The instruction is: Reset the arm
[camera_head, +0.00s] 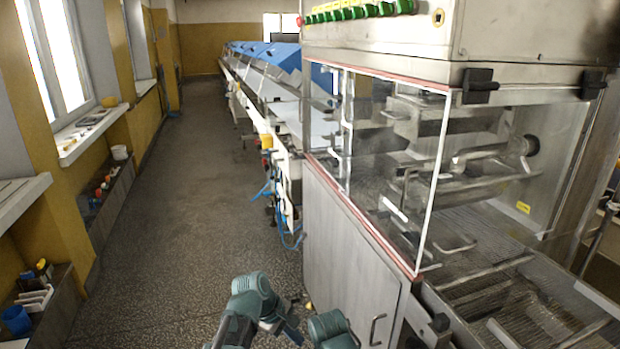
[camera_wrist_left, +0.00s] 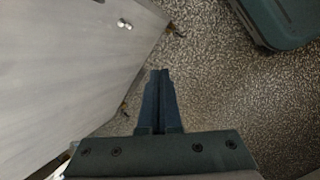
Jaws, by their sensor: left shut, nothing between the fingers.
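My left arm comes in at the bottom of the head view, low in front of the machine's steel cabinet. Its dark gripper (camera_head: 292,332) shows only partly between teal arm links. In the left wrist view the left gripper (camera_wrist_left: 160,74) is shut, with its two dark fingers together and nothing between them. It is over the speckled floor, beside the cabinet's grey panel. My right gripper cannot be made out in either view.
The enrober (camera_head: 350,250) with clear panels and a wire mesh belt (camera_head: 535,320) stands on the right. A long conveyor (camera_head: 270,95) runs back from it. The speckled floor aisle (camera_head: 195,200) is clear. Window ledges and a low trough (camera_head: 110,195) with small items line the left wall.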

